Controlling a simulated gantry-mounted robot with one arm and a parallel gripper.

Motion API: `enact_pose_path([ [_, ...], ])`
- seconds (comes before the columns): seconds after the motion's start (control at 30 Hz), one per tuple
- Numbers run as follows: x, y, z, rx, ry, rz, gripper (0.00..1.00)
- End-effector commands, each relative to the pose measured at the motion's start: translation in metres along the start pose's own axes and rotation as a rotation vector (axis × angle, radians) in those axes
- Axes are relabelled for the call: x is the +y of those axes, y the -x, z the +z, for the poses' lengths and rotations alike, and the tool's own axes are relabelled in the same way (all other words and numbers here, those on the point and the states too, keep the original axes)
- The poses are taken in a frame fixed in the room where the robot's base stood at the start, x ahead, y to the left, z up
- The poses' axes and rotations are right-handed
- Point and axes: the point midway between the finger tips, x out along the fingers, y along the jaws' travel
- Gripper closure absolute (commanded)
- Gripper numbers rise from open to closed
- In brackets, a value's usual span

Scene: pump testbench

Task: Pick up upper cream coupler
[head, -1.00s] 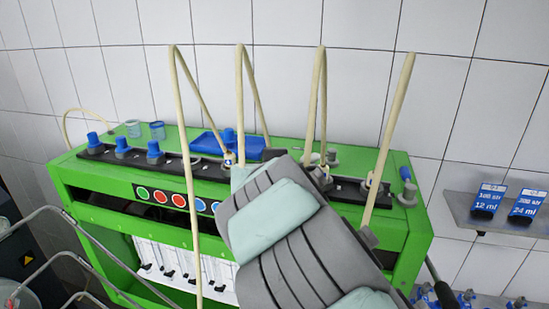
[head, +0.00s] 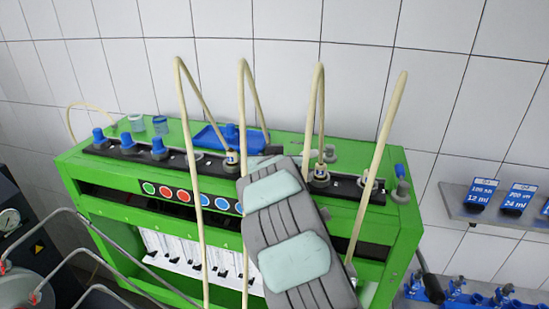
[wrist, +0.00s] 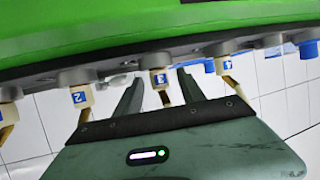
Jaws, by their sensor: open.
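In the wrist view, a row of cream couplers hangs along the green bench's edge: coupler 2 (wrist: 79,98), coupler 3 (wrist: 158,78) and coupler 4 (wrist: 225,67), each with a blue number label. My gripper (wrist: 158,86) is open, its two dark fingers on either side of coupler 3 in the picture. I cannot tell whether they touch it. In the head view, a labelled cream coupler (head: 231,158) shows left of my arm and another (head: 320,172) to its right. My gripper's fingers are hidden behind my arm there. Which coupler is the upper one is unclear.
Tall cream hoses (head: 190,120) arch above the green bench (head: 130,195). Blue-capped fittings (head: 99,136) stand on its left, with a blue tray (head: 214,139) behind. A wall shelf (head: 455,200) holds blue-labelled items at right.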

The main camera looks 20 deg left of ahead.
Motion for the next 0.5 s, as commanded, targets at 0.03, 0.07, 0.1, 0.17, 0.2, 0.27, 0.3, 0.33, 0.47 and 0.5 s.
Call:
enact_pose_path([
  [0.03,-0.0001,-0.0009,0.0001,0.000,0.000,0.000,0.53],
  [0.07,0.0000,-0.0010,0.0002,0.001,0.001,0.000,0.53],
  [0.1,-0.0002,-0.0010,0.0003,0.001,0.001,0.000,0.53],
  [0.17,-0.0002,-0.0009,0.0003,0.001,0.001,0.000,0.53],
  [0.2,-0.0003,-0.0008,0.0002,0.002,0.001,0.000,0.53],
  [0.27,-0.0003,-0.0008,0.0002,0.002,0.001,0.000,0.57],
  [0.3,-0.0004,-0.0007,0.0002,0.002,0.001,-0.001,0.60],
  [0.33,-0.0004,-0.0007,0.0002,0.002,0.001,-0.001,0.63],
  [0.47,-0.0004,-0.0007,0.0002,0.002,0.001,-0.001,0.74],
  [0.5,-0.0004,-0.0006,0.0002,0.002,0.001,-0.001,0.77],
])
